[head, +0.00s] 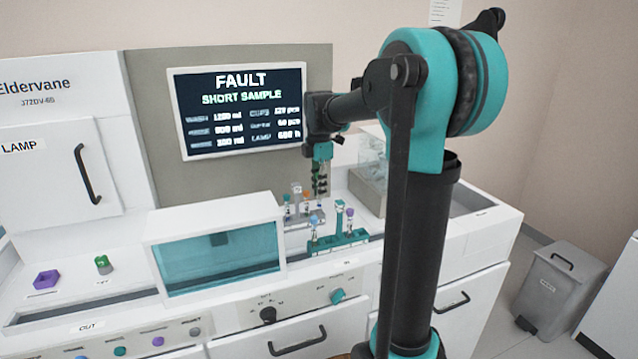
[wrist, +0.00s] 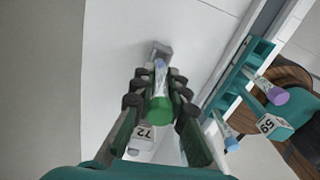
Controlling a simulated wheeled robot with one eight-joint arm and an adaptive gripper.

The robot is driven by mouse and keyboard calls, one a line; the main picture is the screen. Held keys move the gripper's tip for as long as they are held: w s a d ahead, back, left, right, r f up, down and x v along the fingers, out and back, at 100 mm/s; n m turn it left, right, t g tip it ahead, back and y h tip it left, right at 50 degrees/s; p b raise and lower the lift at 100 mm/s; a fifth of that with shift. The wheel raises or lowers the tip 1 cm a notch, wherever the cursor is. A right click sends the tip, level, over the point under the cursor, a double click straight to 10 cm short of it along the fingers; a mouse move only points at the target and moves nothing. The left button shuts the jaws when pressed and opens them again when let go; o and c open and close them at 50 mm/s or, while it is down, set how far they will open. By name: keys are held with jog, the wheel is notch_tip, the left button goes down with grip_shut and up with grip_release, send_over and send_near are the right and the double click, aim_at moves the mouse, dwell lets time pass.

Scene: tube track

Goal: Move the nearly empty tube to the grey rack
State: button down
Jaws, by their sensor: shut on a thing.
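My gripper (wrist: 158,90) is shut on a green-capped tube (wrist: 160,108), with dark fingers on both sides of it. The tube's pale lower part points away toward a grey block, which looks like an end of the grey rack (wrist: 162,48). How full the tube is cannot be told. In the head view my gripper (head: 320,180) hangs fingers down just above and right of the grey rack (head: 303,222). That rack has blue- and orange-capped tubes and a white tag, which reads 72 in the wrist view. The held tube is not clear in the head view.
A teal rack (head: 345,241) stands in front, with a purple-capped tube (wrist: 277,95), a blue-capped tube (wrist: 231,144) and a tag marked 59. A teal-windowed box (head: 215,262) stands left. A screen (head: 240,110) behind reads "FAULT SHORT SAMPLE".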

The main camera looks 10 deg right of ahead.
aim_at(319, 207)
jog(key=shift+f, duration=0.3)
jog(key=shift+f, duration=1.65)
dwell(1.4)
jog(key=c, duration=1.4)
grip_release()
jog(key=shift+c, duration=0.2)
jog(key=shift+r, duration=0.15)
notch_tip(319, 207, up, 12)
jog(key=shift+f, duration=0.15)
